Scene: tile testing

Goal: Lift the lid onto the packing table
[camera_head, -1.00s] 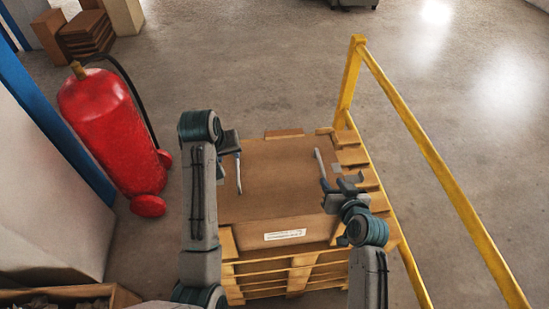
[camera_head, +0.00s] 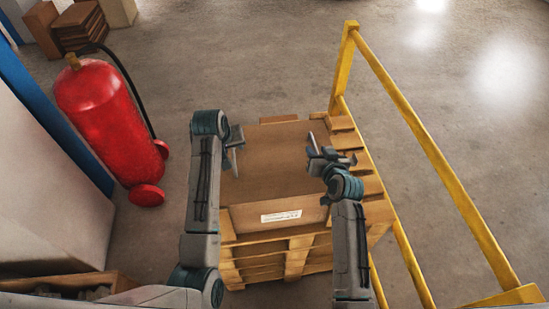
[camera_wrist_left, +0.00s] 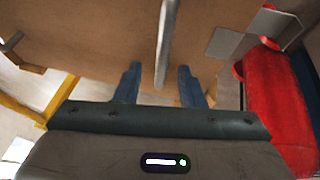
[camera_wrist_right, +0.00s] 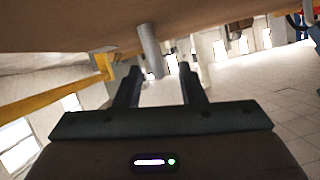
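The brown lid (camera_head: 275,165) forms the flat top of the box on the wooden pallet. It has pale metal handles at its left and right sides. My left gripper (camera_head: 232,147) is at the left handle; in the left wrist view the metal bar (camera_wrist_left: 166,40) passes between the open fingers, with gaps on both sides. The packing table cannot be made out.
The pallet (camera_head: 262,255) stands inside a yellow rail (camera_head: 420,130) on the right. A red fire extinguisher (camera_head: 105,120) stands on the left, beside a pale cabinet (camera_head: 45,200). Open floor lies behind the pallet.

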